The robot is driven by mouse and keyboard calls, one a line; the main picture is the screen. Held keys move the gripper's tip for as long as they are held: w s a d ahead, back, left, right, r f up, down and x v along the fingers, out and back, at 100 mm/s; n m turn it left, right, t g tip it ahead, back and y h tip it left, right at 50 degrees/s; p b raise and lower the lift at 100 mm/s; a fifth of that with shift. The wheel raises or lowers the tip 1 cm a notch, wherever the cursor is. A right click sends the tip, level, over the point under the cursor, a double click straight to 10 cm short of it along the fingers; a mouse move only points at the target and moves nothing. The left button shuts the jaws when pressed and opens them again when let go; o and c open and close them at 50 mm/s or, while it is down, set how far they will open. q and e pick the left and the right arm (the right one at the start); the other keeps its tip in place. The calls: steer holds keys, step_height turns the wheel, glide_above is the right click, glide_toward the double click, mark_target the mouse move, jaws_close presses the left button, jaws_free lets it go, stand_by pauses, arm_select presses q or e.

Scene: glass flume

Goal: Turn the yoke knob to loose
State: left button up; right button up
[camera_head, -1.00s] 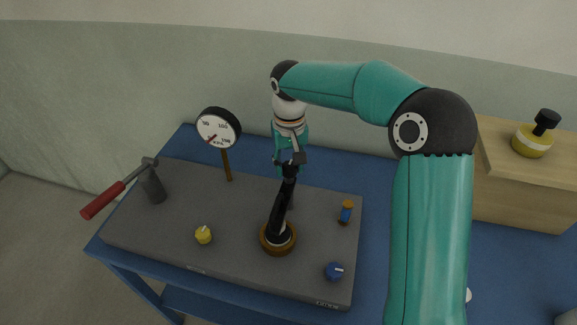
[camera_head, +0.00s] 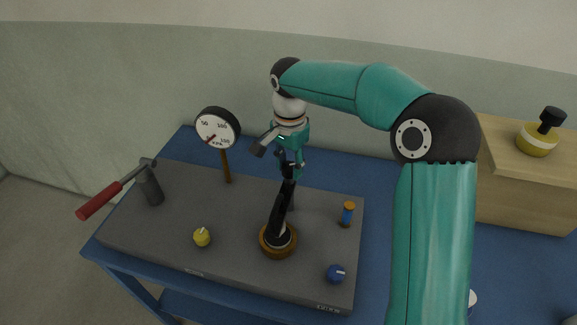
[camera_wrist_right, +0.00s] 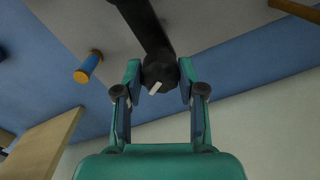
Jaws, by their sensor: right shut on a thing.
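The yoke knob (camera_wrist_right: 160,73) is a dark knob with a white pointer mark, at the top end of a black yoke arm (camera_head: 280,210). The arm leans up from a round brown-rimmed base (camera_head: 265,245) on the grey board. My right gripper (camera_head: 287,168) comes down from above and is shut on the knob. In the right wrist view the knob sits between the two fingertips (camera_wrist_right: 159,76), with its white mark facing the lower left. In the head view the fingers partly hide the knob. My left gripper is not in view.
The grey board (camera_head: 170,235) lies on a blue table (camera_head: 380,190). It carries a dial gauge (camera_head: 217,129), a red-handled lever (camera_head: 98,201), a yellow knob (camera_head: 202,237), a blue knob (camera_head: 335,273) and a blue-orange post (camera_head: 347,214). A wooden block (camera_head: 525,190) stands right.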

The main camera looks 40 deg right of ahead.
mark_target(290, 165)
steer(key=m, duration=0.6)
steer(key=shift+d+b, duration=0.1)
steer(key=shift+b, duration=0.25)
steer(key=shift+r, duration=0.1)
steer(key=o, duration=1.1)
step_height(290, 165, up, 12)
steer(key=shift+f, duration=0.1)
stand_by(0.5)
